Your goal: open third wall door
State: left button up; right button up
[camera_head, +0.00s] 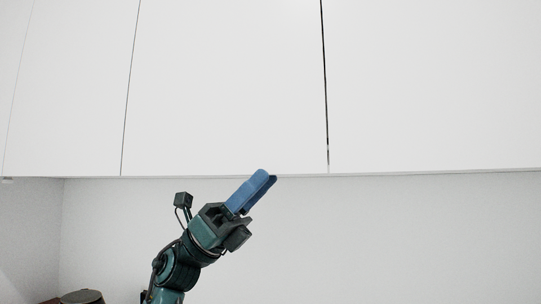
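A row of flat white wall doors with no visible handles fills the upper picture: a left door (72,90), a middle door (225,85) and a right door (435,85). The frames do not show which one counts as the third. The seam between the middle and right doors is darker and wider than the other seams; both doors look closed or nearly so. My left gripper (265,178), with blue fingers, points up and right at the lower edge of the middle door. Its fingers lie close together with nothing between them. Contact with the door cannot be told. My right gripper is out of view.
Below the doors is a bare pale wall (400,240) with free room to the right of my arm. A dark round-topped object (82,297) shows at the bottom left, mostly cut off. A further door edge (10,60) shows at the far left.

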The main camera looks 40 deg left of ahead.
pick_arm(q)
jog(key=shift+p+x, duration=0.45)
jog(key=shift+x, duration=1)
grip_shut()
